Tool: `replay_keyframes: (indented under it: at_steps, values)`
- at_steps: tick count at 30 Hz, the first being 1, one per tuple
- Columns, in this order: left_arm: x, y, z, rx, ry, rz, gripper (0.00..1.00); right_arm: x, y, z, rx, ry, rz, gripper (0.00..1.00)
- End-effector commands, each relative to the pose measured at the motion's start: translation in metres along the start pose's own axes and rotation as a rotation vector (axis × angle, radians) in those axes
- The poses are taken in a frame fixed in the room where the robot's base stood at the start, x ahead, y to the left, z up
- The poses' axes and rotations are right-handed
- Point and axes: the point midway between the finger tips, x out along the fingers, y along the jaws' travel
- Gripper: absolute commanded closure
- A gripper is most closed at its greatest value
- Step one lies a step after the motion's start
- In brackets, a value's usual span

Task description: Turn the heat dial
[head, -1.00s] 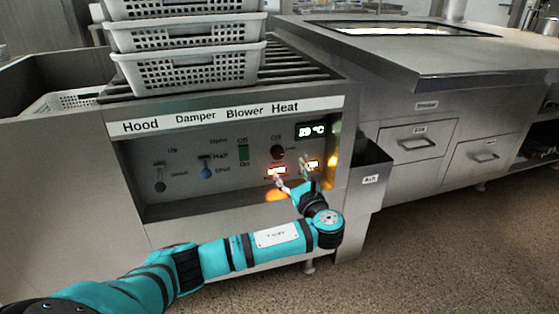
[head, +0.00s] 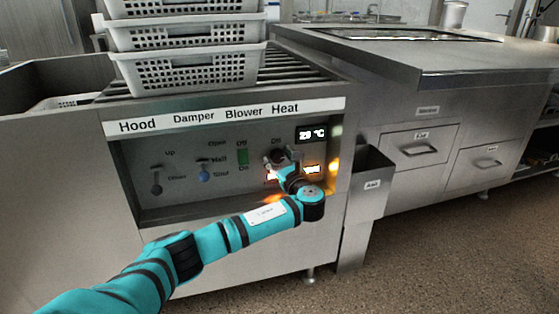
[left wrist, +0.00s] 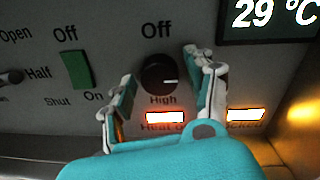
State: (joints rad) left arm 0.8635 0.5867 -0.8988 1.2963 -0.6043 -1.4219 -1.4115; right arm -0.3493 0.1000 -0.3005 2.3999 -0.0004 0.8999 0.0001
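The heat dial (left wrist: 160,74) is a round black knob on the control panel, with "Off" above it and "High" below. In the head view it sits under the "Heat" label, partly hidden by my left gripper (head: 279,160). In the left wrist view my left gripper (left wrist: 161,68) is open, one finger on each side of the dial with visible gaps. I cannot tell how deep the fingertips reach. The temperature display (left wrist: 268,17) reads 29 °C. My right gripper is not in view.
A green blower switch (left wrist: 75,70) lies left of the dial, with damper (head: 205,170) and hood (head: 156,183) levers further left. Lit indicators (left wrist: 165,118) glow below the dial. White perforated baskets (head: 190,70) are stacked above the panel. An ash bin (head: 372,180) stands at the right.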

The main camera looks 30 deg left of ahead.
Motion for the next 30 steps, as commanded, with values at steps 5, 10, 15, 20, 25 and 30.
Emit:
replay_keyframes:
  at_steps: [5,10,15,20,25,30]
  values:
    - [0.0,0.0,0.0,0.0,0.0,0.0,0.71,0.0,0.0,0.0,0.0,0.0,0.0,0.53]
    - [0.0,0.0,0.0,0.0,0.0,0.0,0.93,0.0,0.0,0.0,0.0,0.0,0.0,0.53]
    - [-0.001,0.0,0.0,-0.007,0.001,0.001,0.93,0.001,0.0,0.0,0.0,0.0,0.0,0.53]
    - [-0.001,0.0,0.001,-0.046,0.004,0.002,0.93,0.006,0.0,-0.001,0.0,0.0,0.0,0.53]
    - [-0.001,0.0,0.002,-0.138,0.011,0.002,0.93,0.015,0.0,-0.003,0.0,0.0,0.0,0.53]
    - [-0.001,0.0,0.002,-0.278,0.019,0.005,0.93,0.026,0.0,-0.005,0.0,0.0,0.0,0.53]
